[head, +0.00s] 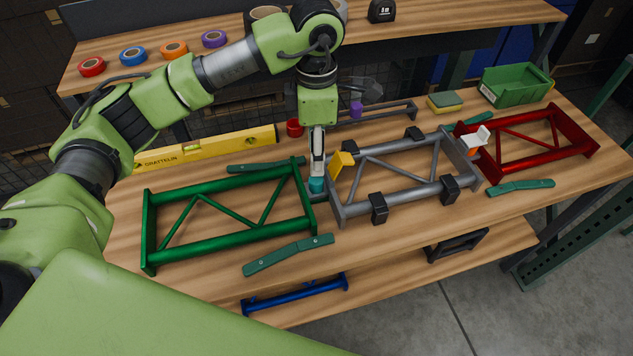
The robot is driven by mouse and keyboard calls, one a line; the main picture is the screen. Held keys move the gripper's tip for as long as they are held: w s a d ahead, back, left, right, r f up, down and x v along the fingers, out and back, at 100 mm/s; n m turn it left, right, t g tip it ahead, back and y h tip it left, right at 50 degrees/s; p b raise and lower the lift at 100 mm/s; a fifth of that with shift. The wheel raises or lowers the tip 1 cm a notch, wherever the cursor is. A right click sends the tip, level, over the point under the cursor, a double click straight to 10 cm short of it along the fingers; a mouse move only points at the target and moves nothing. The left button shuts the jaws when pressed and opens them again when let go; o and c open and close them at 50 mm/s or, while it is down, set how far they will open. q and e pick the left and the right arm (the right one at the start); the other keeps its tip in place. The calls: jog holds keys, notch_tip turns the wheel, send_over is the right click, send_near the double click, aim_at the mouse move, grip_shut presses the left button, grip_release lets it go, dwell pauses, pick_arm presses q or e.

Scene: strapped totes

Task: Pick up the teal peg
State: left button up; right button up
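The teal peg (316,186) is a short teal cylinder. It stands between the green frame and the grey frame on the wooden bench. My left gripper (318,175) points straight down, with its fingertips right at the top of the peg. The fingers are seen nearly edge-on and overlap, so I cannot tell whether they are closed on the peg or open around it. Part of the peg is hidden by the fingers. My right gripper is not in view.
The green frame (232,251) lies left of the peg, the grey frame (405,199) right, the red frame (540,160) farther right. A yellow part (341,164) is close beside my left fingers. A yellow level (210,147) and green bin (515,86) are behind. Green strips lie nearby.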

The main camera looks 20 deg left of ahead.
aim_at(316, 179)
pick_arm(q)
notch_tip(316, 179, down, 4)
jog(key=shift+f, duration=0.15)
notch_tip(316, 179, down, 4)
jog(key=shift+f+p, duration=0.15)
jog(key=shift+p, duration=0.95)
jog(key=shift+f, duration=0.45)
jog(key=shift+c, duration=0.2)
grip_shut()
